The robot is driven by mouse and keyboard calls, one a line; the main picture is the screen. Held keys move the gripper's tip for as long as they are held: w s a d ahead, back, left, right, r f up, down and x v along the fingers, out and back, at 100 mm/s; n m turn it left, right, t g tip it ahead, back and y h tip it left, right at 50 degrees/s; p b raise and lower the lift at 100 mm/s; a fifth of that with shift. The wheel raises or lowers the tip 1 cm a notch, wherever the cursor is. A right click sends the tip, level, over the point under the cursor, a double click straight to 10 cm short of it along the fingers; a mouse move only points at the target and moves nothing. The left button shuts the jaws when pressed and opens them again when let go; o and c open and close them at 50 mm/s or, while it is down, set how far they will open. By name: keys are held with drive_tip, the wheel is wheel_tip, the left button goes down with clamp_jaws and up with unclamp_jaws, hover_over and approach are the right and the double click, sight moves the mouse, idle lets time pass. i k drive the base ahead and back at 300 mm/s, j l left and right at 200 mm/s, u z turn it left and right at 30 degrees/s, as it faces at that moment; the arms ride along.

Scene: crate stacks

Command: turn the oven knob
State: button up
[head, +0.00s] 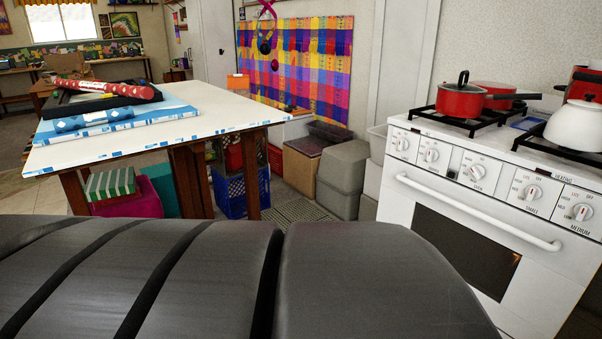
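The white oven (399,187) stands at the right of the head view, with its front turned partly toward me. A row of several round, light-coloured knobs runs along its slanted front panel. One is at the left end (402,144), one is near the middle (477,171), and one is at the right (582,212). A long white door handle (480,214) lies below the panel, and the oven door appears closed. My gripper is not in view, so whether it is open or shut is hidden.
Red pots (461,100) and a white kettle (577,122) stand on the stove top. A white table (160,133) with books stands at the left. Crates and boxes (343,178) fill the back between table and oven. A dark grey surface, probably mine, covers the lower foreground.

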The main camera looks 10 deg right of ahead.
sight(478, 171)
drive_tip(key=z, duration=1.65)
